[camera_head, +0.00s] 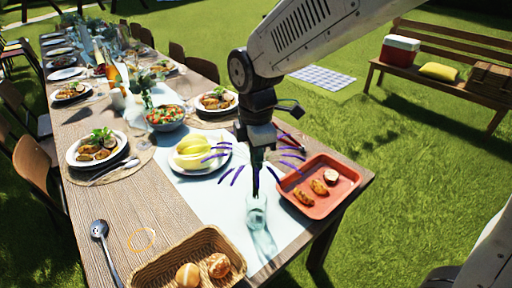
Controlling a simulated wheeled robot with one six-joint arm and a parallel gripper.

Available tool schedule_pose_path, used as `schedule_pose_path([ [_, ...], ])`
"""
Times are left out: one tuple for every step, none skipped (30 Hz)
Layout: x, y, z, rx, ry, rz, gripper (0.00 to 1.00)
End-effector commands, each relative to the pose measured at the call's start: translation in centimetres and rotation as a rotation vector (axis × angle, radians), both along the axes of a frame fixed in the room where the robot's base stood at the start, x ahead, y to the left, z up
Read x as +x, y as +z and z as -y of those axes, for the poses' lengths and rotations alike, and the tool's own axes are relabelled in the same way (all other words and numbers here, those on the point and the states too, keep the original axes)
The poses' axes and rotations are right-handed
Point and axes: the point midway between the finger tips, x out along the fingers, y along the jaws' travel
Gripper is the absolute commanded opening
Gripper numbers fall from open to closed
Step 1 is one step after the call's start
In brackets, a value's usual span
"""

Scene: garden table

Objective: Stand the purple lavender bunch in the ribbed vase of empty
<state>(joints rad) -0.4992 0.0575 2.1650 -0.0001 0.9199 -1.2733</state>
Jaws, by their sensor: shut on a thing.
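My gripper (257,158) points down over the near end of the table and is shut on the purple lavender bunch (237,176). The purple spikes fan out on both sides of the gripper. A dark lower end of the bunch hangs at the mouth of a clear pale-blue glass vase (257,213). I cannot tell whether it is inside the mouth or just in front of or above it. The vase stands upright on the pale runner (217,200). Its ribbing is too small to make out.
A red tray (322,207) with food lies close right of the vase. A plate with yellow fruit (193,150) is behind left. A wicker basket (155,272) with rolls is in front left, with a slotted spoon (101,232) beyond it. Bare wood lies left of the runner.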

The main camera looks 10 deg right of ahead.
Motion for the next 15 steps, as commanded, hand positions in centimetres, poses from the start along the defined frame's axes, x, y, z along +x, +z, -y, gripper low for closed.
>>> schedule_pose_path([
  [0.0, -0.5, 0.0, 0.000, 0.000, -0.001, 0.00],
  [0.0, -0.7, 0.0, 0.000, 0.000, -0.001, 0.00],
  [0.0, -1.0, 0.0, 0.000, 0.000, -0.001, 0.00],
  [0.0, -1.2, 0.0, 0.000, 0.000, -0.001, 0.00],
  [0.0, -1.5, 0.0, 0.000, 0.000, -0.001, 0.00],
  [0.0, -1.8, 0.0, 0.000, 0.000, -0.001, 0.00],
  [0.0, -2.1, 0.0, 0.000, 0.000, -0.001, 0.00],
  [0.0, -2.3, 0.0, -0.001, 0.000, -0.002, 0.00],
  [0.0, -2.6, 0.0, -0.001, 0.000, -0.002, 0.00],
  [0.0, -2.9, 0.0, -0.001, 0.000, -0.002, 0.00],
  [0.0, -3.1, 0.0, 0.000, 0.000, -0.001, 0.00],
  [0.0, -3.4, 0.0, 0.000, 0.000, -0.001, 0.00],
  [0.0, -3.6, 0.0, 0.000, 0.000, -0.001, 0.00],
  [0.0, -3.9, 0.0, 0.000, 0.000, -0.001, 0.00],
  [0.0, -4.2, 0.0, 0.000, 0.000, -0.001, 0.00],
])
